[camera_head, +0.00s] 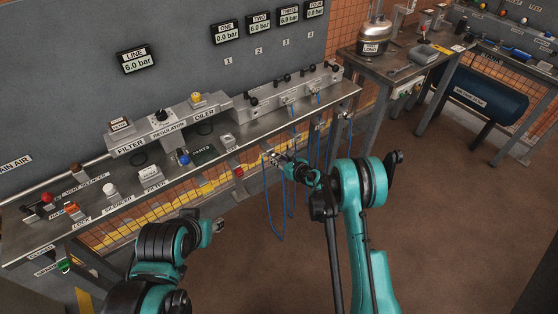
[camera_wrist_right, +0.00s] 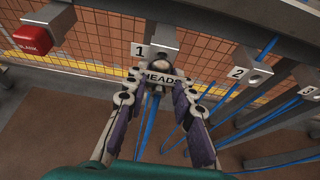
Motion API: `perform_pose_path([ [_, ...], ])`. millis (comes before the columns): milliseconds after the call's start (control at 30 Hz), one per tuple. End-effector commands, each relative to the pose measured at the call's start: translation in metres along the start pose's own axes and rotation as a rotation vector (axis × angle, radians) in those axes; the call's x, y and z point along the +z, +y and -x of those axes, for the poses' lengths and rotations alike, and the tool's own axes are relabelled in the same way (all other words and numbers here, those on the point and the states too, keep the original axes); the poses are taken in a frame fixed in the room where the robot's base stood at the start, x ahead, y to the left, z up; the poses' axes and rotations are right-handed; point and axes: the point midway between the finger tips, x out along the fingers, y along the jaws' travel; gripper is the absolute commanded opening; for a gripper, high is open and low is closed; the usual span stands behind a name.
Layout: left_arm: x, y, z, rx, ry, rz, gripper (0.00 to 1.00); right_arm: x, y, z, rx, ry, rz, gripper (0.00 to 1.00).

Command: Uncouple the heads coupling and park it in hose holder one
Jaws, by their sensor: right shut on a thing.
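The heads coupling (camera_wrist_right: 160,78), with a HEADS tag, is between the fingers of my right gripper (camera_wrist_right: 155,86), which is shut on it. It sits right at hose holder one (camera_wrist_right: 165,47), a grey block marked 1; I cannot tell if it is fully seated. A blue hose (camera_wrist_right: 149,122) hangs below it. In the head view my right gripper (camera_head: 277,159) is at the bench's front edge, and the coupling is too small to make out. My left gripper (camera_head: 214,227) is low in front of the bench, away from the coupling; its finger opening is unclear.
Hose holder two (camera_wrist_right: 252,74) is to the right, with other blue hoses near it. A red BLANK block (camera_wrist_right: 33,39) is to the left. The bench (camera_head: 232,155) carries a regulator (camera_head: 165,128) and outlet valves. Brown floor in front is clear.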

Motion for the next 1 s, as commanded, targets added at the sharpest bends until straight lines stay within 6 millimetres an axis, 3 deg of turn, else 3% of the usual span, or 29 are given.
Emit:
perform_pose_path([
  [700,0.0,0.0,0.0,0.0,0.0,0.0,0.4,0.007,0.001,-0.016,0.0,0.0,-0.001,0.0],
  [733,0.0,0.0,0.0,0.0,0.0,0.0,0.4,0.007,0.0,-0.016,0.0,0.0,-0.001,0.32],
  [800,0.0,0.0,0.0,0.0,0.0,0.0,0.4,0.007,0.0,-0.016,0.0,0.0,-0.001,0.49],
  [1000,0.0,0.0,0.0,0.0,0.0,0.0,0.4,0.007,0.0,-0.016,0.0,0.0,0.0,0.49],
])
